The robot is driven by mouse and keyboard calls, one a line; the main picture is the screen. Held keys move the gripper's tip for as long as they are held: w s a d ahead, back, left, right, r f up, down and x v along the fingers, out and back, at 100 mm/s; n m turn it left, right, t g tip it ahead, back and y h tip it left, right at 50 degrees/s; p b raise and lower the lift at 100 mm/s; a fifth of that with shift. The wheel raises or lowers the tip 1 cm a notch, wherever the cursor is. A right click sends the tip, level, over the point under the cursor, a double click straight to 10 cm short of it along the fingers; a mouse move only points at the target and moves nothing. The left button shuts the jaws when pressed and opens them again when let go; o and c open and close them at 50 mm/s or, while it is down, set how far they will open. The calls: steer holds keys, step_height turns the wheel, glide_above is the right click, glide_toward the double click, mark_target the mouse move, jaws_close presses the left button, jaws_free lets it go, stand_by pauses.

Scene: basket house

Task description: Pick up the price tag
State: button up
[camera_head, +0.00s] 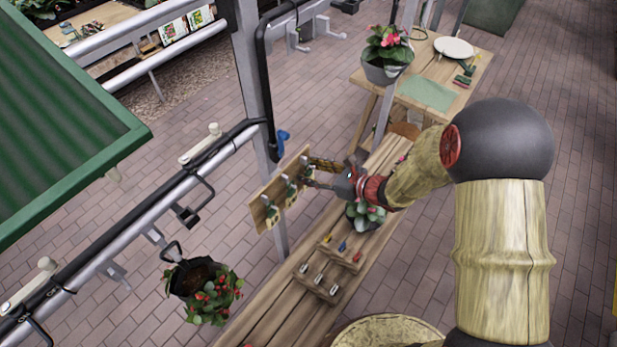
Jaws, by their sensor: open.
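I cannot pick out a price tag for certain; it may be too small to tell or hidden. A wooden board (264,211) stands tilted by the grey post, with several small dark-green and pale items hanging on its face. My gripper (309,172) is at the right end of this board, its two fingers apart and pointing left at it. A small green-and-pale item (306,174) on the board shows by the fingertips. I cannot tell whether the fingers touch it. I see nothing held between them.
Brick floor at right is clear.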

steer(key=shift+c, duration=0.6)
steer(key=c, duration=0.8)
steer(key=shift+r, duration=0.15)
